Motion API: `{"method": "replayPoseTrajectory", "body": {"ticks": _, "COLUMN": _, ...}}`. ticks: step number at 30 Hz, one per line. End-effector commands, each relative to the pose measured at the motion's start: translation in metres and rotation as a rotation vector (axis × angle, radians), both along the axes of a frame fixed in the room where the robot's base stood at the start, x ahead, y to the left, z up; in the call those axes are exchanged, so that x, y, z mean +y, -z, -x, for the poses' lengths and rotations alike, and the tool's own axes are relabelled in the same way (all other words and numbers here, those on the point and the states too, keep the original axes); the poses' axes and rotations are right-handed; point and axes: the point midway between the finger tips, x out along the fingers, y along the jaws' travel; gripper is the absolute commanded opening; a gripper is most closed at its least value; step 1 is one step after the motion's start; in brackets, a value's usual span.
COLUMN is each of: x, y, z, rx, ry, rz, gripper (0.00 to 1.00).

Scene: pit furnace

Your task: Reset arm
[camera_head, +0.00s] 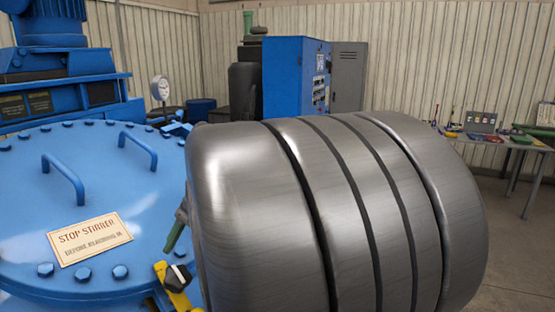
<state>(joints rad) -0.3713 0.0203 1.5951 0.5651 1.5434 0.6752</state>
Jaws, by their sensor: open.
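A large brushed-metal rounded body with dark bands, which looks like a link of my own arm, fills the middle and right of the head view very close up. My gripper does not show in this view. The blue round lid (150,215) of the furnace lies at the left, with bolts around its rim and two raised handles. A sign (90,239) on the lid reads "STOP STIRRER" with a smaller second line. The metal body hides part of the lid's right side.
A yellow part with a black knob (177,277) sits by the lid's lower right edge. A blue motor housing (60,60) stands behind, near a round gauge (160,88). A blue control cabinet (292,75) and grey locker (348,77) stand farther back. A tool table (490,138) is at right.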

Motion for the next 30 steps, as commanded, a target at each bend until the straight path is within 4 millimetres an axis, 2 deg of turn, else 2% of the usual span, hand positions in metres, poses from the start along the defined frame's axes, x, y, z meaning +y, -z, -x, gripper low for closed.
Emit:
{"method": "replayPoseTrajectory", "body": {"ticks": 9, "x": -0.031, "y": -0.052, "z": -0.013, "rx": -0.004, "ry": 0.004, "rz": -0.001, "gripper": 0.69}}
{"method": "replayPoseTrajectory", "body": {"ticks": 15, "x": -0.044, "y": -0.075, "z": -0.017, "rx": 0.001, "ry": 0.000, "rz": 0.000, "gripper": 0.69}}
{"method": "replayPoseTrajectory", "body": {"ticks": 30, "x": 0.004, "y": 0.007, "z": 0.003, "rx": 0.004, "ry": -0.004, "rz": 0.002, "gripper": 0.69}}
